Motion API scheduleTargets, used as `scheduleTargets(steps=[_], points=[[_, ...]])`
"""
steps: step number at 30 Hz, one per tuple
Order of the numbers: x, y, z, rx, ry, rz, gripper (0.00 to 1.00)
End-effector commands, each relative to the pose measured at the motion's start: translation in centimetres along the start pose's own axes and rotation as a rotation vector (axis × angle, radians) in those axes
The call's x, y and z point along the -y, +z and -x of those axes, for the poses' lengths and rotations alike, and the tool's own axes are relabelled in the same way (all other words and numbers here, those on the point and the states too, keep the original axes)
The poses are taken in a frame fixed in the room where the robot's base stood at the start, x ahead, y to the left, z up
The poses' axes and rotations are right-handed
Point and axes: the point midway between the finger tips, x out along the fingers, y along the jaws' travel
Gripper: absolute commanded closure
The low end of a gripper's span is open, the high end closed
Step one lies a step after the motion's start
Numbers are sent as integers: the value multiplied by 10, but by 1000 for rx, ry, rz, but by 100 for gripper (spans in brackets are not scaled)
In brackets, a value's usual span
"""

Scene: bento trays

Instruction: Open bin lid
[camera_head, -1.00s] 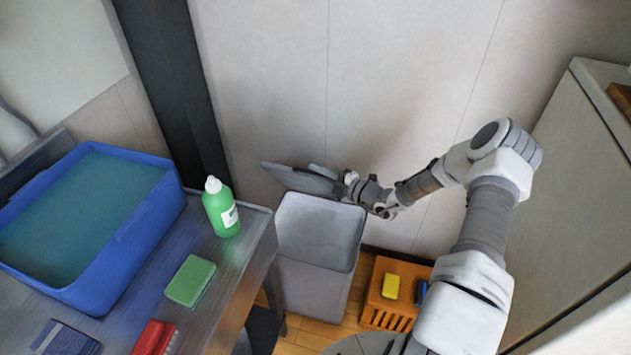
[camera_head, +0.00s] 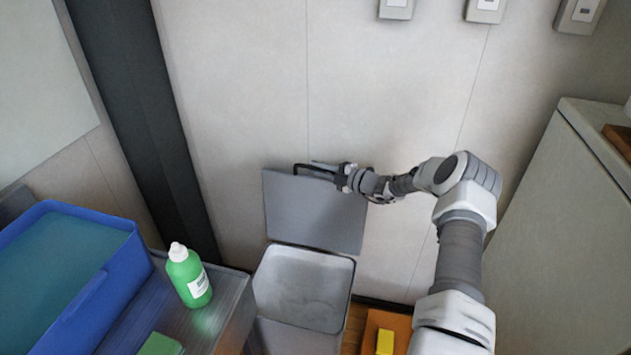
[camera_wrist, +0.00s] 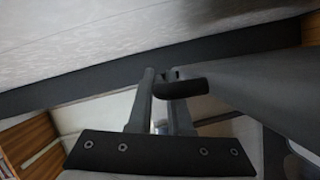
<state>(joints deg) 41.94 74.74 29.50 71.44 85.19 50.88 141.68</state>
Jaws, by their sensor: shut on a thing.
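The grey bin (camera_head: 300,290) stands on the floor with its top open, and its inside looks empty. Its grey lid (camera_head: 312,215) stands raised, close to upright, behind the opening and near the wall. A dark handle (camera_head: 308,168) runs along the lid's upper edge. My gripper (camera_head: 340,170) is shut on the handle at the lid's upper right. In the wrist view the handle (camera_wrist: 181,88) lies between the fingers of my gripper (camera_wrist: 163,78), beside the lid's grey panel.
A metal counter left of the bin holds a blue basin (camera_head: 75,270), a green bottle (camera_head: 189,276) and a green sponge (camera_head: 160,345). An orange crate (camera_head: 372,325) with a yellow block (camera_head: 385,342) stands right of the bin. A pale cabinet (camera_head: 570,220) stands far right.

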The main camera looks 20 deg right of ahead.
Motion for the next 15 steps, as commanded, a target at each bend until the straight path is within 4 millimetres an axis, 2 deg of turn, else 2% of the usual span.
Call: scheduleTargets(steps=[6, 15], points=[[-1, 12, -5, -1, -2, 3, 100], [-2, 14, -6, -2, -2, 2, 100]])
